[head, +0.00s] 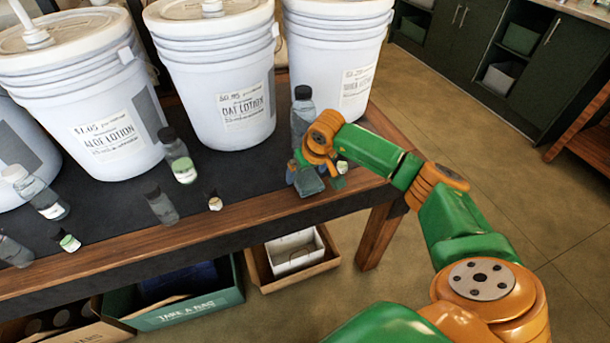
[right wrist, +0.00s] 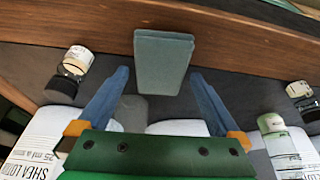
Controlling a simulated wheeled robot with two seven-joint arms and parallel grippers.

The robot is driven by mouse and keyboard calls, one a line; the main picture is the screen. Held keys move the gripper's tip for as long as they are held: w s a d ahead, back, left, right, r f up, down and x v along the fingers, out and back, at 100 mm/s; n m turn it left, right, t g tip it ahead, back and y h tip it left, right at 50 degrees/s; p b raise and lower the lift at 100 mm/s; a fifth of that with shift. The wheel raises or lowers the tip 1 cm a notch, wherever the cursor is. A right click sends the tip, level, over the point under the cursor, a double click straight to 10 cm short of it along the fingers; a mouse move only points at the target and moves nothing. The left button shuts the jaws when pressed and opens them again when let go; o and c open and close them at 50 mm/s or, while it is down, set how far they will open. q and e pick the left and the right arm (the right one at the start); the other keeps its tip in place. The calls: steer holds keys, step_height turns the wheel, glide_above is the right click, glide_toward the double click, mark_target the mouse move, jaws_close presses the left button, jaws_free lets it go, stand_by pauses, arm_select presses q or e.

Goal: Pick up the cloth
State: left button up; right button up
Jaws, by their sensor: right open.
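The cloth looks like a small folded grey-green rectangle. In the right wrist view the cloth (right wrist: 163,55) lies near the wooden table edge, just beyond and between my fingertips. In the head view the cloth (head: 309,184) shows below my right gripper (head: 304,170), near the table's front right corner, partly hidden by the gripper. In the right wrist view my right gripper (right wrist: 159,76) has its two blue fingers spread wide with nothing held between them. Whether the fingers overlap the cloth in depth is hard to tell. My left gripper is not in view.
White lotion buckets (head: 222,85) line the back of the table (head: 130,243). A clear bottle (head: 302,118) stands close behind my right gripper. Several small bottles, one a dark-capped bottle (head: 178,158), stand left. A green bin (head: 190,308) and a brown box (head: 262,275) sit below.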

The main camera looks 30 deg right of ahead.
steer(key=shift+w+f, duration=0.2)
steer(key=shift+f, duration=0.35)
steer(key=shift+f+b, duration=0.15)
steer(key=shift+b, duration=0.2)
steer(key=shift+c, duration=0.2)
steer(key=c, duration=1.1)
